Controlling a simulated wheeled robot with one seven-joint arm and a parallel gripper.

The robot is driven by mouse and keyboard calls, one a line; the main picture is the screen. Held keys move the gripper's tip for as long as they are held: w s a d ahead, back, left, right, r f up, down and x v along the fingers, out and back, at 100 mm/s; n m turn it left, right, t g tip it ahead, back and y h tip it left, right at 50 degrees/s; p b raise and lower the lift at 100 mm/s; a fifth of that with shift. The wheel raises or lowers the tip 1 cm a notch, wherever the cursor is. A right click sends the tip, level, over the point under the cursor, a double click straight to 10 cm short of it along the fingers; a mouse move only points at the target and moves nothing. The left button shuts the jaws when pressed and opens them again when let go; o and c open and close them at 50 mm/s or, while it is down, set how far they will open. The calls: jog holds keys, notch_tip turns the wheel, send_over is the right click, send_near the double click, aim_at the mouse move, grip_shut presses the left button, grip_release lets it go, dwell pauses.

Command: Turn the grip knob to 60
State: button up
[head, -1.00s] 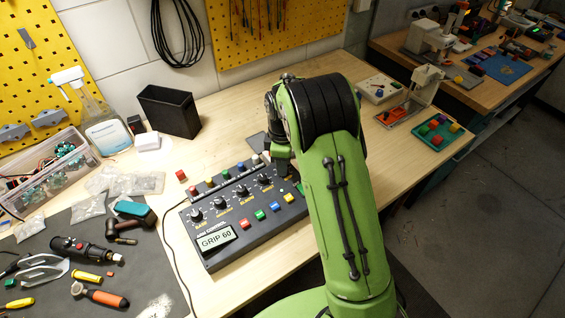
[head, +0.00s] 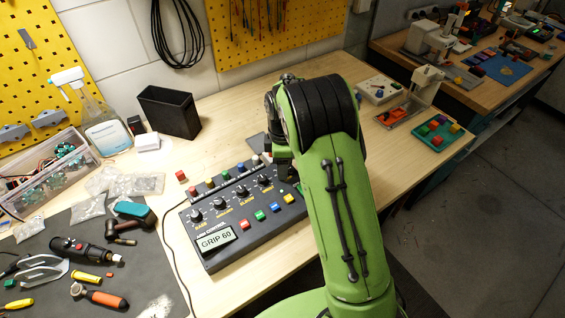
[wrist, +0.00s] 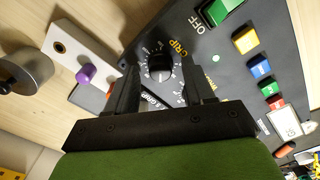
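The control box (head: 248,230) is a dark panel on the bench with a row of black knobs, coloured buttons and a display (head: 215,242) reading GRIP 60. In the head view my arm hides the grip knob and my fingertips. In the wrist view the grip knob (wrist: 159,66) is black and round, with a white scale around it and the yellow word GRIP beside it. My gripper (wrist: 163,76) is open, one finger on each side of the knob in the picture, with visible gaps. I see no contact with the knob.
A green switch (wrist: 222,10) marked OFF and several coloured buttons lie right of the knob in the wrist view. A pale strip with a purple knob (wrist: 86,74) lies left. A black bin (head: 170,111) stands behind the box. Tools lie on a dark mat (head: 60,228) at left.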

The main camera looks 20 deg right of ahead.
notch_tip(320, 180, up, 16)
jog(key=p, duration=0.2)
jog(key=shift+f, duration=0.15)
dwell(0.4)
jog(key=s+r+m+t, duration=0.2)
jog(key=s+r+m, duration=0.25)
jog(key=s, duration=0.35)
jog(key=s+r+m+t, duration=0.1)
jog(key=s+r+m, duration=0.35)
jog(key=s, duration=0.35)
jog(key=s+f+m+t, duration=0.2)
jog(key=s+m, duration=0.3)
jog(key=s, duration=0.7)
jog(key=shift+d+f+m+t, duration=0.2)
jog(key=shift+f+m+t, duration=0.15)
jog(key=shift+f, duration=0.35)
jog(key=shift+s, duration=0.1)
dwell(0.6)
